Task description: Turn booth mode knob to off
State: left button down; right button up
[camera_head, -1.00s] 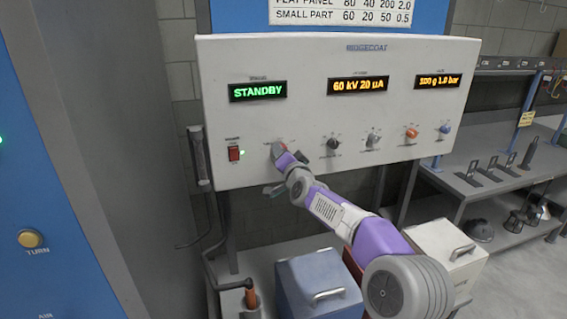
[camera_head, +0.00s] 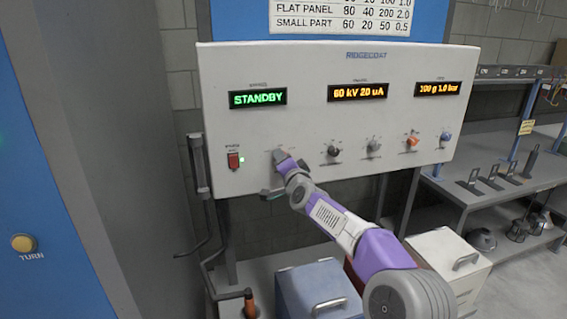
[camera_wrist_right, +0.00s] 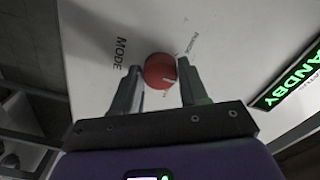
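The mode knob (camera_wrist_right: 160,71) is a round red knob with a white pointer line, on the white panel beside the printed word MODE. In the right wrist view it sits between the fingertips of my right gripper (camera_wrist_right: 160,80), one finger on each side. The fingers are apart, with very little space to the knob; firm contact cannot be made out. In the head view my right gripper (camera_head: 281,162) is at the panel's lower left and mostly hides the knob. The green display (camera_head: 258,98) reads STANDBY. My left gripper is not in view.
Several other knobs, including a black one (camera_head: 333,151) and an orange one (camera_head: 411,141), are to the right. A blue box (camera_head: 318,289) stands below. A grey bench (camera_head: 470,192) is at right.

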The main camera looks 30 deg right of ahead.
jog(key=o, duration=0.4)
jog(key=shift+b+v, duration=0.7)
jog(key=shift+v, duration=3.1)
jog(key=shift+d, duration=0.1)
